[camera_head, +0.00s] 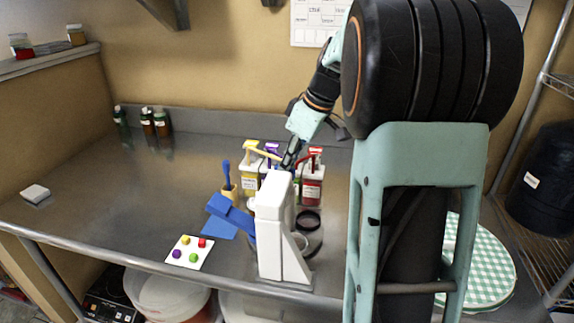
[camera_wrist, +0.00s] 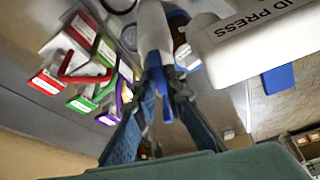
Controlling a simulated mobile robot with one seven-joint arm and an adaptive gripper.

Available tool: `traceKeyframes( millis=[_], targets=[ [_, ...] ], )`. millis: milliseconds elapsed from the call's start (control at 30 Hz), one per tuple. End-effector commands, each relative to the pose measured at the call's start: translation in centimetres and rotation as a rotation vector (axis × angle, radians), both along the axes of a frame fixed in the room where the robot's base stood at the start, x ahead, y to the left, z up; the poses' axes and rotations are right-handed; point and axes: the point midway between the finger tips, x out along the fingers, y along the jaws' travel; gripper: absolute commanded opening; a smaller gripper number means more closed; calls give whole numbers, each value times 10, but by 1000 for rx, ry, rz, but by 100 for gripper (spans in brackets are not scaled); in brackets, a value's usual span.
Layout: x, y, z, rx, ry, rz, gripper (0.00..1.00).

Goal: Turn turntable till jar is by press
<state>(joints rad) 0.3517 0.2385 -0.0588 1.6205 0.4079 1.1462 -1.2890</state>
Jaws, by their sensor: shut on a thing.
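The white press (camera_head: 282,230) stands near the table's front edge with a blue lever (camera_head: 230,214) on its left. In the wrist view the press (camera_wrist: 255,40) shows its lettering at the upper right. My gripper (camera_head: 291,160) is behind the press, near the coloured bins. I cannot make out the jar clearly.
Bins with yellow (camera_head: 250,184), purple and red (camera_head: 312,184) labels stand behind the press. Dark bottles (camera_head: 154,122) stand at the back left. The left side of the table is mostly clear.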

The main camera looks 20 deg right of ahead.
Motion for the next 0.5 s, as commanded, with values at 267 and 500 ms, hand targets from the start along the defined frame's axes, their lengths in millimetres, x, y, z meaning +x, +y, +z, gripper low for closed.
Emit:
traceKeyframes(
  millis=[267, 500],
  targets=[
    [2, -1, 1, 1, -2, 138, 0],
    [2, -2, 1, 0, -1, 258, 0]
  ],
)
